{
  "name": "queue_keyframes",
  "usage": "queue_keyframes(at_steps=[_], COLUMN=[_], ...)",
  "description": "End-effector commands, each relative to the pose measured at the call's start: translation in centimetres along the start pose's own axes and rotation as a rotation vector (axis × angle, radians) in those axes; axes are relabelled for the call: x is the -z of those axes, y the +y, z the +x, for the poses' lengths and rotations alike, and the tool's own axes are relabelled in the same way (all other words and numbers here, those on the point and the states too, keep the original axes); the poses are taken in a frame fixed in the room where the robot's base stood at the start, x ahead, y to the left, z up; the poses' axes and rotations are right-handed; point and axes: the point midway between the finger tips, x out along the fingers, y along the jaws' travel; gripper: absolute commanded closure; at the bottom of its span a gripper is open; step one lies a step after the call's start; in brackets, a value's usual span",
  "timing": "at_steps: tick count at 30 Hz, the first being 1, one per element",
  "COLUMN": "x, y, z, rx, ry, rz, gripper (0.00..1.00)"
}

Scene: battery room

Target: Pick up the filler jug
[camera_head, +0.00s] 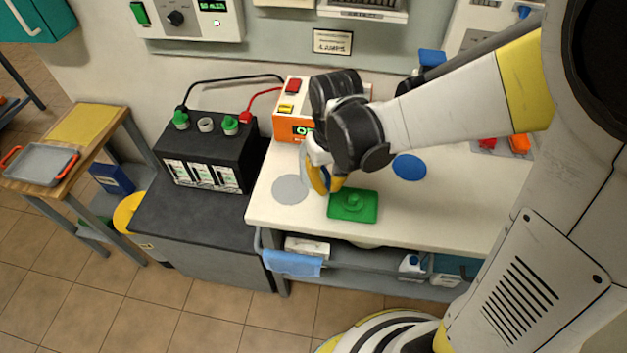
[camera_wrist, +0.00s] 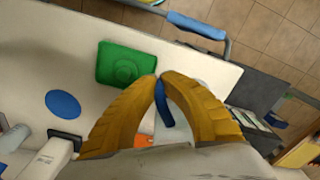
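The filler jug appears as a pale, translucent body (camera_head: 308,168) at the left of my gripper (camera_head: 327,186) in the head view, mostly hidden by the fingers. In the wrist view its blue handle (camera_wrist: 163,104) runs between the yellow fingers, which close around it. The fingertips of my gripper (camera_wrist: 160,77) nearly meet there. The gripper is over the white bench (camera_head: 449,213), just left of and behind a green block (camera_head: 353,206). The same green block (camera_wrist: 126,64) shows beyond the fingertips in the wrist view. Whether the jug's base touches the bench is hidden.
A grey disc (camera_head: 291,189) and a blue disc (camera_head: 409,167) lie flat on the bench. An orange and white charger (camera_head: 292,128) stands behind. A black battery (camera_head: 208,152) with red and black leads sits left. A blue cloth (camera_head: 292,263) hangs on the front rail.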

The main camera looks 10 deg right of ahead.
Motion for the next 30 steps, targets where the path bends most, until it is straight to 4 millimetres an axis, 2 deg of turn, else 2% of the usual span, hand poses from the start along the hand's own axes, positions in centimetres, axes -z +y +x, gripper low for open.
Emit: queue_keyframes(at_steps=[12,30], x=[-2.4,-3.3], y=[2.5,3.4], z=[-2.2,-2.9], rx=[0.000,0.000], ry=[0.000,0.000], rz=[0.001,0.000], gripper=[1.00,1.00])
